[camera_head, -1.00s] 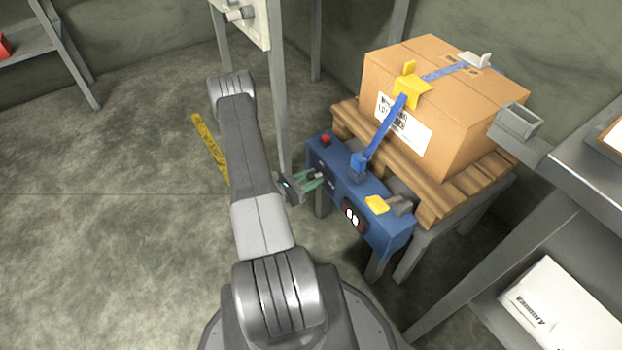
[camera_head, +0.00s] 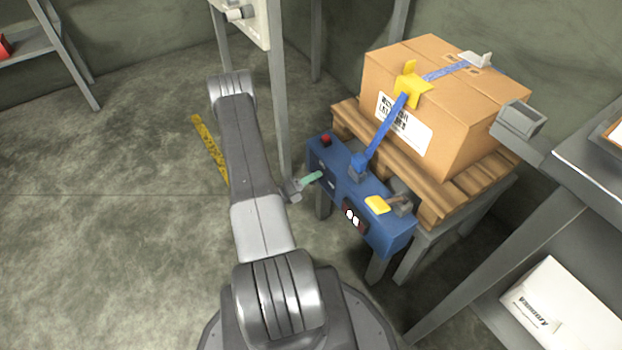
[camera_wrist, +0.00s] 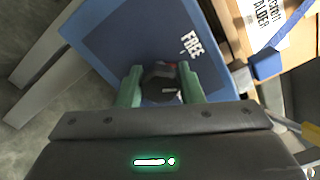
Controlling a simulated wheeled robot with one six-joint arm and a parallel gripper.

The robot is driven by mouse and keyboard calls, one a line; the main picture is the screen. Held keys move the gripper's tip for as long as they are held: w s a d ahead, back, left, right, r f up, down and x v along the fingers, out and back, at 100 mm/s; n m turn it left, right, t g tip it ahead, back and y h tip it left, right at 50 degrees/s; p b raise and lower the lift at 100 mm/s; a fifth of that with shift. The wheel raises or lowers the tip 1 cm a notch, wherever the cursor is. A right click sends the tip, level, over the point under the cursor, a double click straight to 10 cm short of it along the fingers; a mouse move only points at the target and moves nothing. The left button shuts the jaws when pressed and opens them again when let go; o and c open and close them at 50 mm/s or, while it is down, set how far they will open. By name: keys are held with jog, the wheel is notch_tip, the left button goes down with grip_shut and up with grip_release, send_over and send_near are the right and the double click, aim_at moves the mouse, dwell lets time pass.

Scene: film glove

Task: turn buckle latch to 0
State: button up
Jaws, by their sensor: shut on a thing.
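A blue box (camera_head: 376,222) stands at the front of the pallet stand. In the wrist view, a dark knob (camera_wrist: 162,80), which looks like the buckle latch, sits on the box's blue face (camera_wrist: 112,48) beside the white word "FREE". My gripper (camera_head: 316,177) is at the left front of this box. In the wrist view, the green fingers of my gripper (camera_wrist: 161,84) are on either side of the knob and shut on it. The knob's far side and any other marks around it are partly hidden.
A blue strap (camera_head: 386,132) runs from the box over a cardboard carton (camera_head: 462,122) on a wooden pallet (camera_head: 436,203), through a yellow clip (camera_head: 410,88). A grey post (camera_head: 279,90) stands close behind my gripper. Open floor lies to the left.

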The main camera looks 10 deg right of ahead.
jog(key=n, duration=0.5)
jog(key=shift+n, duration=0.3)
dwell(0.5)
jog(key=o, duration=1)
jog(key=shift+c, duration=0.2)
jog(key=shift+a, duration=0.1)
jog(key=p+v, duration=0.2)
jog(key=v, duration=1.1)
jog(key=shift+a+p, duration=0.35)
jog(key=shift+d, duration=0.15)
jog(key=shift+b+x, duration=1.25)
jog(key=shift+x, duration=5.45)
